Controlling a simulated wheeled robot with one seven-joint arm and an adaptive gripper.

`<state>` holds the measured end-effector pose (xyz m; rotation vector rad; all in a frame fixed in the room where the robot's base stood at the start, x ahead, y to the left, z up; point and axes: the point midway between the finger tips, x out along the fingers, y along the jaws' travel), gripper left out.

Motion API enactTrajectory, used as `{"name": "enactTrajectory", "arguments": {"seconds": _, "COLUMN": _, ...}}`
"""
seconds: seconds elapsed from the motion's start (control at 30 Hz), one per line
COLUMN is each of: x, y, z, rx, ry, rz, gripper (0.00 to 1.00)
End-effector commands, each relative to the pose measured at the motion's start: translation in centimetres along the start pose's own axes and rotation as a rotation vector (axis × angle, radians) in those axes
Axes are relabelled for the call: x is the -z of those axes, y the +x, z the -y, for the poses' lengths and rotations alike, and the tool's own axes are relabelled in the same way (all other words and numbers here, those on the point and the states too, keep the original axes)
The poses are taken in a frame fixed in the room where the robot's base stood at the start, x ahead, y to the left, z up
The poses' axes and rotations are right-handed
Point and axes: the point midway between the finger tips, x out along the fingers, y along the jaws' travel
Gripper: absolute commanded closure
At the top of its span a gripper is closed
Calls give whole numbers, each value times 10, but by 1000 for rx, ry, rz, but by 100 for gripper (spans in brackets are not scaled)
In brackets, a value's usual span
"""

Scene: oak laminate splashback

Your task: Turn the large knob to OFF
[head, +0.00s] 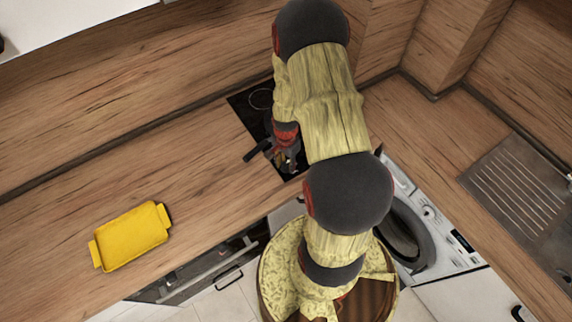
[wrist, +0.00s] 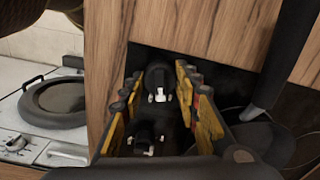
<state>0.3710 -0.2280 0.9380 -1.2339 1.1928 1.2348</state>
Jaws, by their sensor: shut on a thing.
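In the wrist view two dark knobs with white marks lie between my yellow-padded fingers. The farther knob (wrist: 158,80) is between the fingertips of my gripper (wrist: 160,78), which is shut on it. The nearer dark knob (wrist: 150,136) sits lower in the picture. I cannot tell from their look which is the large one, and I cannot read any OFF mark. In the head view my gripper (head: 285,157) is low over the front of the black hob (head: 243,104); my arm covers part of the hob and the knobs are not clear there.
A dark pan (wrist: 268,140) with an upright-looking handle (wrist: 288,55) is close on the right in the wrist view. A yellow tray (head: 131,237) lies on the counter at left. A washing machine (head: 425,225) and a sink (head: 525,190) are at right.

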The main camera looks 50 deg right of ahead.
Motion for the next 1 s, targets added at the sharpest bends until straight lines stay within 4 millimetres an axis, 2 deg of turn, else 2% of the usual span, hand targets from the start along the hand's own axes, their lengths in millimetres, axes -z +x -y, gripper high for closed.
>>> {"name": "enactTrajectory", "arguments": {"seconds": 1.0, "x": 1, "y": 0, "z": 2, "rx": 2, "ry": -959, "rz": -4, "gripper": 93}}
